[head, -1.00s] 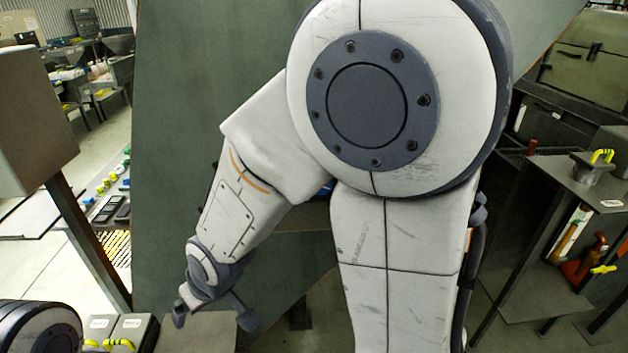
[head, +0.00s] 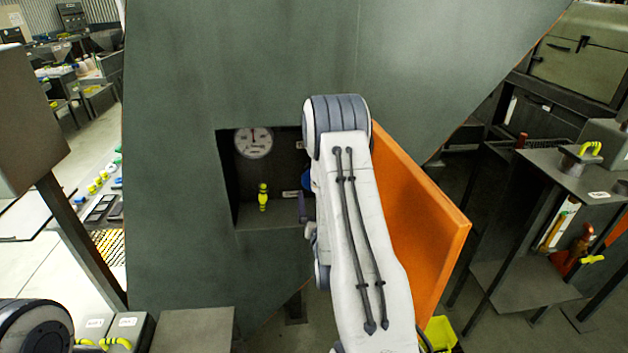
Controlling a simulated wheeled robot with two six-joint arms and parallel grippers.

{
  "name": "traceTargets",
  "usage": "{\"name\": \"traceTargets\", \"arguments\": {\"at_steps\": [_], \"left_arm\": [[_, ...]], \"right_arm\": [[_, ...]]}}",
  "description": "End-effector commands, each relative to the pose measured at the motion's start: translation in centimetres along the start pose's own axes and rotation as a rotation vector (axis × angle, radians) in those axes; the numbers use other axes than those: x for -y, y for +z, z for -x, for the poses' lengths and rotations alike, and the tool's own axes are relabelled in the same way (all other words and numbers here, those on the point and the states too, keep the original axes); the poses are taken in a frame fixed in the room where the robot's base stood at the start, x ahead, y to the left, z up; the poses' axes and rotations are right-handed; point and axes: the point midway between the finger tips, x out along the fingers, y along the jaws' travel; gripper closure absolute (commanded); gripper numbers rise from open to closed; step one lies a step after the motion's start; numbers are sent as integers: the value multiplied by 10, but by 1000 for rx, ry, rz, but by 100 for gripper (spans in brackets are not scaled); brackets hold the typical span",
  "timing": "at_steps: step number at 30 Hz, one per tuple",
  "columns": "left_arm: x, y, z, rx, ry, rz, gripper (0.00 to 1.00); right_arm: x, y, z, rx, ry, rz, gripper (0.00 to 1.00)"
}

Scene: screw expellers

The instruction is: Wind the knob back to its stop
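A recess in the tall green machine (head: 170,130) holds a round white dial gauge (head: 254,142), a small yellow-green handle (head: 263,197) and a blue rounded part (head: 306,181). The blue part is mostly hidden behind my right arm; I cannot tell if it is the knob. My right arm stands in front of the recess's right side. A grey finger-like piece, seemingly of my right gripper (head: 303,208), shows at the recess beside the blue part. The rest of that gripper is hidden, so its opening and any contact cannot be told. My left gripper is out of view.
An orange door panel (head: 425,205) stands open right of the recess, close to my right arm. A grey box top (head: 195,328) with yellow-handled blocks (head: 122,335) beside it is at lower left. A dark stand (head: 560,180) is at right.

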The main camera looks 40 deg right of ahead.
Motion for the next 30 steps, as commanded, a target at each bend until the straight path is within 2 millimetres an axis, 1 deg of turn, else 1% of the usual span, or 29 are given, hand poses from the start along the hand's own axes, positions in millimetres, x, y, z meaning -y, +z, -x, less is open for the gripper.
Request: {"name": "traceTargets", "arguments": {"at_steps": [1,3,9,12,15,18,27,29,30], "left_arm": [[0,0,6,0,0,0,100],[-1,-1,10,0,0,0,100],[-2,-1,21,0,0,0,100],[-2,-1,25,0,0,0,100],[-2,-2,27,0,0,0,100],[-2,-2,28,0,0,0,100],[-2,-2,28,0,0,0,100],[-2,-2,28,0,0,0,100],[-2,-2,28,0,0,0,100]], "right_arm": [[1,-4,-8,-3,-1,0,0],[1,-4,-21,-3,-1,1,0],[2,-3,-60,-1,-3,1,0],[2,-3,-75,-1,-3,1,0],[2,-1,-85,1,-3,1,0],[2,-1,-91,1,-3,1,0],[2,0,-93,2,-3,1,0],[2,0,-93,2,-3,1,23],[2,0,-93,2,-3,1,38]]}}
